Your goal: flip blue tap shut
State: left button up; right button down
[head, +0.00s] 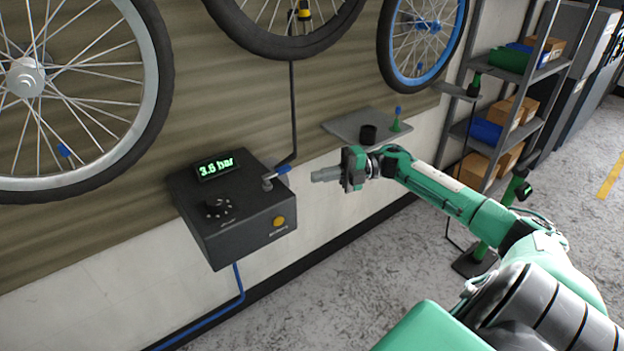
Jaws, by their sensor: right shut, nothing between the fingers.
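The blue tap (282,170) is a small lever with a blue end on the upper right of a dark box (245,235) mounted on the wall. Its lever points up and to the right, at an angle to the black hose that rises from the box. The box's green display (216,166) reads 3.6 bar. My right gripper (316,175) is shut and empty. Its fingers point left toward the tap, and a small gap shows between them in the picture. My left gripper is not in view.
A small grey shelf (345,122) with a black cup (368,133) and a green bottle (396,122) sits behind my right wrist. Bike wheels hang above. The box carries a black dial (217,208) and a yellow button (279,221). Shelving stands at right.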

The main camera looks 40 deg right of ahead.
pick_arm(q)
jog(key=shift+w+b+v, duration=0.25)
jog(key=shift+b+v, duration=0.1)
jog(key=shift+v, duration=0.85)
pick_arm(e)
jog(key=v, duration=0.6)
jog(key=shift+d, duration=0.3)
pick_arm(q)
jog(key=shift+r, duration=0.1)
pick_arm(e)
jog(key=shift+w+r, duration=0.1)
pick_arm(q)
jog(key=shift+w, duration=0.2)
